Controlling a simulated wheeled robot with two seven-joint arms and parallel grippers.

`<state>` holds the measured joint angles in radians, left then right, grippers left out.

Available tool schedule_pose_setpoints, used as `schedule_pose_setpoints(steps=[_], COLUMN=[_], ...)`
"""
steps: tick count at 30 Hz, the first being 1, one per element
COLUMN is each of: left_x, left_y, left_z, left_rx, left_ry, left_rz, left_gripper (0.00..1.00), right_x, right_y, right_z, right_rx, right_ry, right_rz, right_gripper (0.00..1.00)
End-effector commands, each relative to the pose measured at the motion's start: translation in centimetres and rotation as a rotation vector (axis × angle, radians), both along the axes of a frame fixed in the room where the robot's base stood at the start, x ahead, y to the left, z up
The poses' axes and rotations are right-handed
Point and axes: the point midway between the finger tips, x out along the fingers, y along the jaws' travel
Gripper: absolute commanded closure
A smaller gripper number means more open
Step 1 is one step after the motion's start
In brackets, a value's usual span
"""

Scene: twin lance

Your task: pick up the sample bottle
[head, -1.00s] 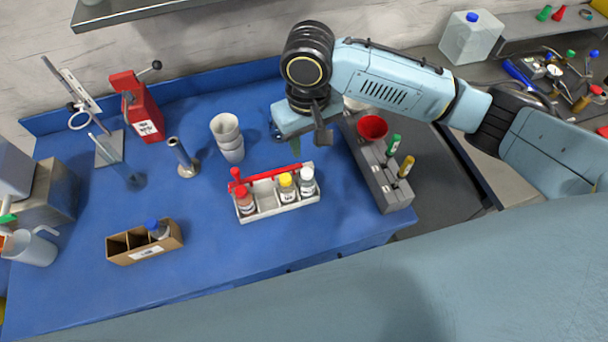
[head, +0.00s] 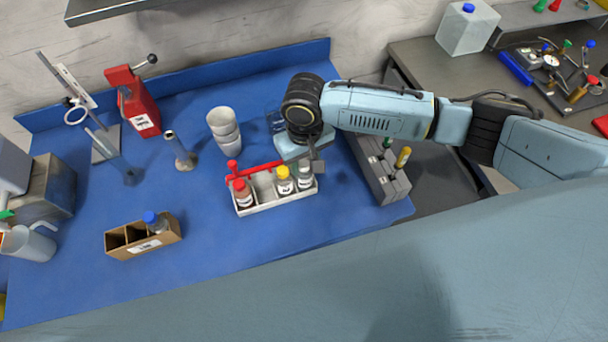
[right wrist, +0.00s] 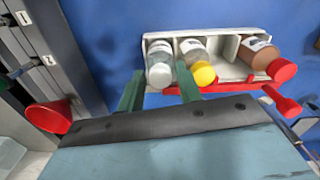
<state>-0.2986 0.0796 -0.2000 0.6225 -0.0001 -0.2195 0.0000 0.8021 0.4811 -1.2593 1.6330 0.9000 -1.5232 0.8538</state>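A small white rack (head: 285,203) with a red handle holds three bottles: red-capped (head: 242,193), yellow-capped (head: 284,181) and white-capped (head: 305,181). Another bottle, blue-capped (head: 154,222), stands in a cardboard box (head: 128,252). Which one is the sample bottle I cannot tell. My right gripper (head: 302,168) is at the rack's right end, partly covering the white-capped bottle. In the right wrist view the gripper (right wrist: 160,90) is open and empty. Its green fingers are spread on either side of the white cap (right wrist: 160,75), with the right finger close to the yellow cap. My left gripper is out of view.
Stacked white cups (head: 223,127) stand behind the rack. A grey block (head: 385,185) with a green and a yellow item is close on the right. A red funnel (right wrist: 50,116) shows in the right wrist view. The blue bench before the rack is clear.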

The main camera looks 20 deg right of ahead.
Motion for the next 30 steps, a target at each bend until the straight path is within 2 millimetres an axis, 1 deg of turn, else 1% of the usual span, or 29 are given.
schedule_pose_setpoints(steps=[2, 9, 10, 19, 23, 26, 29, 30], left_x=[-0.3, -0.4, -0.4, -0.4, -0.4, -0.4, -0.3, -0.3], left_y=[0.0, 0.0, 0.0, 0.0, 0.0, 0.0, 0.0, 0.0], left_z=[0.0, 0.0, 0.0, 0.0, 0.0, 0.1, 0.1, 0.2], left_rx=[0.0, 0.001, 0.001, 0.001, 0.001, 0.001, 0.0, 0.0], left_ry=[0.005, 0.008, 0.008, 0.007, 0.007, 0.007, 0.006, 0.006], left_rz=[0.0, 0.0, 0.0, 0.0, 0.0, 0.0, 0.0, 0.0], left_gripper=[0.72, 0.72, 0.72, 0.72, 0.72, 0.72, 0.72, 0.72], right_x=[0.0, 0.0, 0.0, 0.0, 0.1, 0.1, 0.1, 0.1], right_y=[0.0, 0.0, 0.0, 0.0, 0.0, 0.0, 0.1, 0.0], right_z=[0.0, 0.0, 0.0, 0.1, 0.8, 2.3, 4.6, 5.6], right_rx=[0.0, 0.0, 0.0, 0.0, 0.0, 0.002, 0.003, 0.002], right_ry=[0.0, 0.0, 0.0, -0.001, -0.002, -0.004, -0.005, -0.006], right_rz=[0.0, 0.0, 0.0, 0.0, 0.001, 0.001, 0.002, 0.001], right_gripper=[0.65, 0.97, 1.0, 1.0, 1.0, 1.0, 1.0, 1.0])
